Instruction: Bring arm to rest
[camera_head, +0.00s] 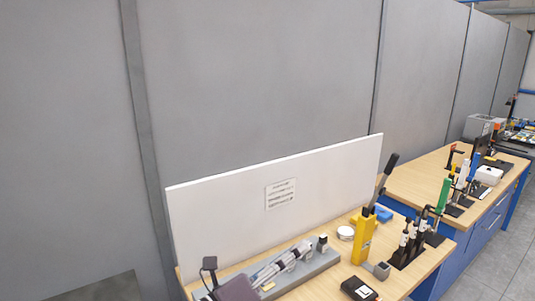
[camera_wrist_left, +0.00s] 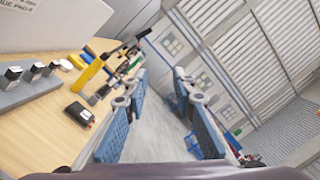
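My left gripper (camera_wrist_left: 160,92) fills the lower middle of the left wrist view. Its two blue-padded fingers stand wide apart with nothing between them, and grey floor shows through the gap. It is beside the wooden workbench (camera_wrist_left: 45,140), which lies to the left in that view. My right gripper is in neither view.
The workbench also shows in the head view (camera_head: 335,275). It carries a grey rack (camera_head: 318,266), a yellow tool (camera_head: 363,238), a black box (camera_head: 359,288) and several upright tools. A white panel (camera_head: 230,215) stands behind. A second bench (camera_head: 410,182) lies beyond.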

